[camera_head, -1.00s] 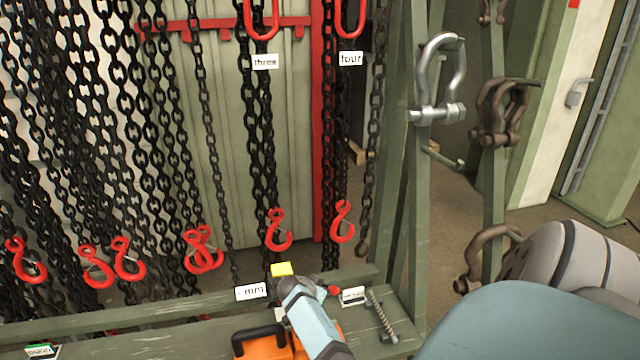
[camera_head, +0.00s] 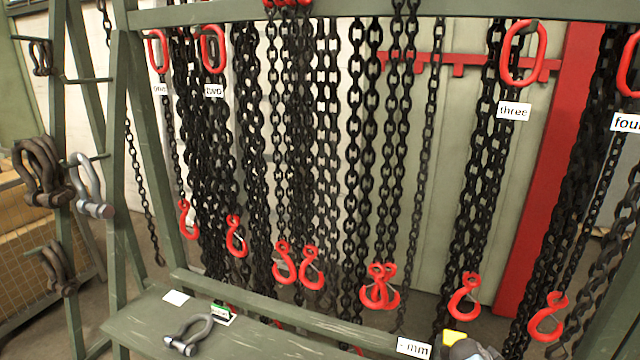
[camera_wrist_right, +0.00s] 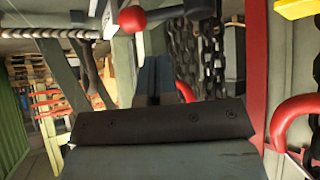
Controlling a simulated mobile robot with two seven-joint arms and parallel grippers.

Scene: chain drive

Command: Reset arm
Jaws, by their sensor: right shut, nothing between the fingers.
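My right gripper (camera_wrist_right: 155,85) shows only in part in the right wrist view, behind its dark palm plate (camera_wrist_right: 165,124). It is shut with nothing held. In that view a red ball knob (camera_wrist_right: 132,18) is close above it, a yellow piece (camera_wrist_right: 296,8) is at the top right, and a red hook or link (camera_wrist_right: 290,120) is at the right. My left gripper is in neither view. In the head view a grey part with a yellow piece (camera_head: 454,337) shows at the bottom edge, mostly cut off.
A green rack (camera_head: 330,12) carries black chains with red hooks (camera_head: 465,297) and labels one to four. Its lower shelf (camera_head: 150,325) holds a grey shackle (camera_head: 188,335), a white card and a "mm" label (camera_head: 413,348). More shackles (camera_head: 42,170) hang at the left.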

